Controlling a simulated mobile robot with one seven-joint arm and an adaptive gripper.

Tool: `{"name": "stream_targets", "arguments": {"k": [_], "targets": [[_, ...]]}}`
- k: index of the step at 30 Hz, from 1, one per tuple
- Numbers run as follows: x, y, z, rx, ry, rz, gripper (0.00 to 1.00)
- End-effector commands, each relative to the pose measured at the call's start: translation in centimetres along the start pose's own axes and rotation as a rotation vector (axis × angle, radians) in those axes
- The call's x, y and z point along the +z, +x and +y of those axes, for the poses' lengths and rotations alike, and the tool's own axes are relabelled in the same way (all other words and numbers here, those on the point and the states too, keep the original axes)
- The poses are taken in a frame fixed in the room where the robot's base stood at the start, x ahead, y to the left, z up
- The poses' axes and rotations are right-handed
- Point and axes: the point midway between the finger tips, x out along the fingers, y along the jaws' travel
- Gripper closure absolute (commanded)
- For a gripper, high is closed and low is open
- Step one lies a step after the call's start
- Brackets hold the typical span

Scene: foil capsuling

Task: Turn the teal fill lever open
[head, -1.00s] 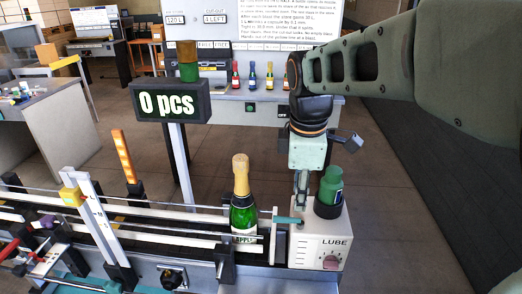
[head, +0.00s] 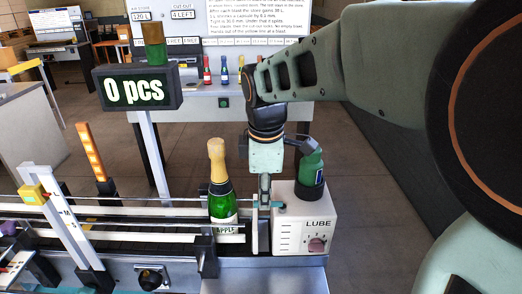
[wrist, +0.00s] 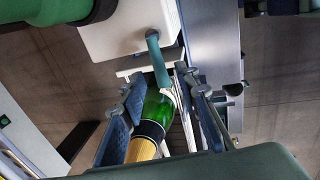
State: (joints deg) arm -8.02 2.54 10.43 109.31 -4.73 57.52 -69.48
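The teal fill lever (head: 278,204) sticks out from the left side of the white LUBE box (head: 305,228). In the wrist view the lever (wrist: 154,52) runs from the box to between the fingertips, in front of the green bottle. My gripper (head: 264,190) points down at the box's left side, close to the lever. In the wrist view my gripper (wrist: 160,78) has its two fingers apart, with the lever's end between them. I cannot tell whether either finger touches it. The head view hides part of the fingers.
A green bottle with a gold top (head: 220,185) stands upright on the conveyor, just left of my gripper. A green-capped container (head: 311,168) sits on the LUBE box. The "0 pcs" display (head: 137,90) stands behind the conveyor. A white ruled post (head: 62,220) stands at left.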

Motion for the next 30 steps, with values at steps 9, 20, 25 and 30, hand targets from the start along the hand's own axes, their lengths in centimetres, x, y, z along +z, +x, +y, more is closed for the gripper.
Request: {"name": "stream_targets", "arguments": {"k": [9, 20, 25, 30], "targets": [[0.1, 2.5, 0.0, -0.001, 0.001, -0.001, 0.71], [0.0, 2.4, 0.0, -0.001, 0.001, -0.001, 0.87], [0.0, 2.4, 0.0, -0.001, 0.001, 0.0, 1.0], [0.0, 2.4, 0.0, -0.001, 0.001, 0.0, 1.0]]}}
